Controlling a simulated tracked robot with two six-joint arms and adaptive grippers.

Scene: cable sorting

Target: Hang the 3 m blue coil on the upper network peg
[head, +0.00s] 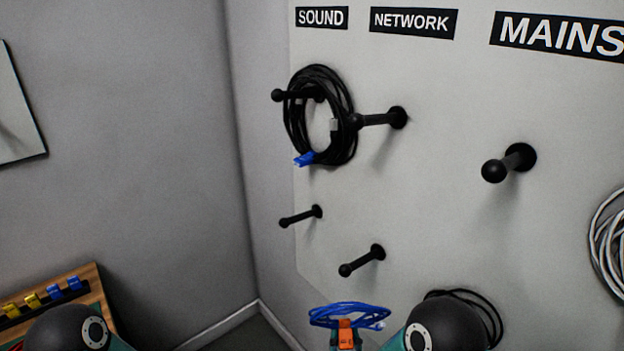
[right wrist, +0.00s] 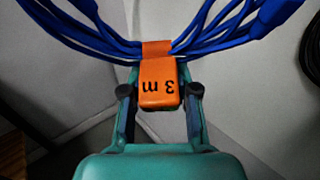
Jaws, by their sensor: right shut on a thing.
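The blue coil (head: 352,312) is at the bottom centre of the head view, in front of the board and below the pegs. It has an orange tag (right wrist: 160,82) reading "3 m". My right gripper (head: 345,338) is shut on this tag, and the blue loops (right wrist: 215,35) spread out beyond the fingers in the right wrist view. The upper network peg (head: 380,118) is a bare black peg with a ball tip, under the NETWORK label (head: 413,22). It is well above the coil and apart from it. My left gripper is not in view.
A black coil (head: 345,85) with a blue plug hangs on the upper sound peg (head: 290,95), close beside the upper network peg's tip. The lower sound peg (head: 300,215), lower network peg (head: 362,261) and a mains peg (head: 508,162) are bare. A white coil (head: 597,240) hangs far right.

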